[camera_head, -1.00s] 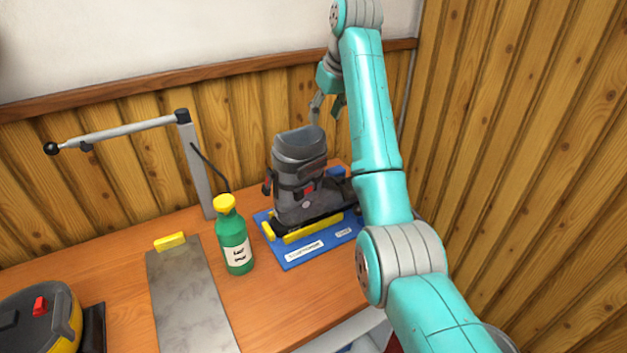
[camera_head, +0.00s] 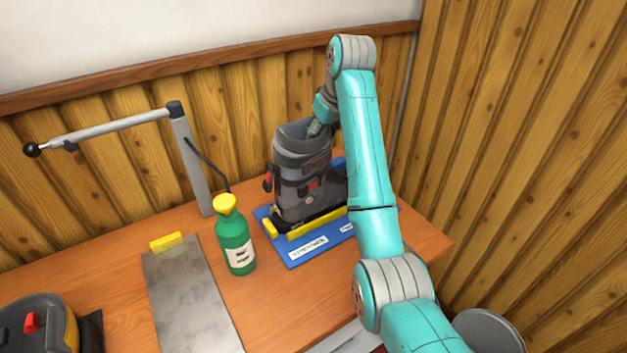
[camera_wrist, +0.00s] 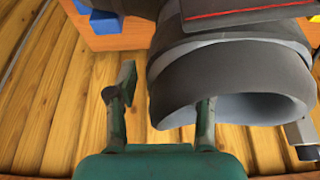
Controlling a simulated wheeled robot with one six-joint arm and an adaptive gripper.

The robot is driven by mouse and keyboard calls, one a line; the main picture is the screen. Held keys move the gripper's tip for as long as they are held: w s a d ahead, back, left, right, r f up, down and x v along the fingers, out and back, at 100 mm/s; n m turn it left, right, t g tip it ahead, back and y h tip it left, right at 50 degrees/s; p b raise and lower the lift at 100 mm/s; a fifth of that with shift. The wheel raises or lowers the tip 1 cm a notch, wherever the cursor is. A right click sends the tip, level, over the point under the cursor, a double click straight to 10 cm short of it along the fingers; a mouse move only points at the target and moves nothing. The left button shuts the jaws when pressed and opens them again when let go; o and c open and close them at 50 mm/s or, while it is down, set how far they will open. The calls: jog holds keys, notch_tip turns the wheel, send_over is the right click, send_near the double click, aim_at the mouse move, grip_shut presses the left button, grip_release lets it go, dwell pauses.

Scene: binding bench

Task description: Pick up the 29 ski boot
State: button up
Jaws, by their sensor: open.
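A grey ski boot (camera_head: 300,165) with a red buckle detail stands upright on a blue board (camera_head: 300,259) on the bench. No size number is readable on it. My gripper (camera_head: 318,126) is at the top of its cuff in the head view, partly hidden by my arm. In the wrist view my gripper (camera_wrist: 166,92) is open. The boot's cuff (camera_wrist: 235,70) fills the upper right there. The right finger overlaps the cuff's opening, and the left finger is outside, apart from the cuff. The boot's toe is partly hidden behind my arm.
A green bottle (camera_head: 236,240) with a yellow cap stands left of the board. A metal plate (camera_head: 192,300), a yellow block (camera_head: 166,242), a post with a lever arm (camera_head: 190,160) and a dark machine (camera_head: 35,325) are further left. Wooden walls close the back and right.

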jog(key=shift+c, duration=0.2)
grip_shut()
jog(key=shift+r, duration=0.2)
